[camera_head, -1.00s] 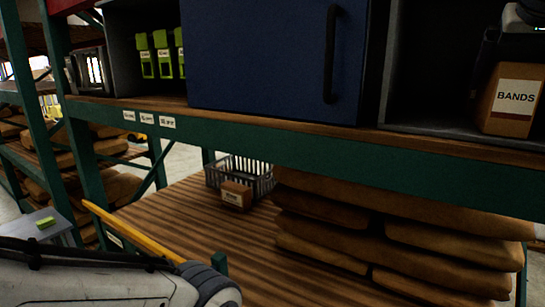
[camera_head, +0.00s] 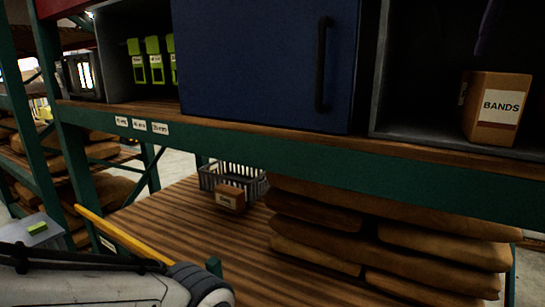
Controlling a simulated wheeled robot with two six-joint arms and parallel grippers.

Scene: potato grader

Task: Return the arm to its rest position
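My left arm enters at the bottom left as a white link ending in a dark ribbed joint; its gripper is not in view. My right arm and its gripper are not in view. A brown box marked BANDS (camera_head: 490,112) stands upright in the open right compartment (camera_head: 400,133) of the upper shelf, with nothing touching it. A dim purple shape (camera_head: 485,28) shows above it at the top edge; I cannot tell what it is.
A blue door (camera_head: 265,65) with a black handle is closed. Green devices (camera_head: 155,60) stand in the left compartment. Below the green beam (camera_head: 300,150), a grey crate (camera_head: 250,180), a small brown box (camera_head: 229,198) and stacked sacks (camera_head: 390,235) sit on the wooden shelf. A yellow bar (camera_head: 120,238) is near my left arm.

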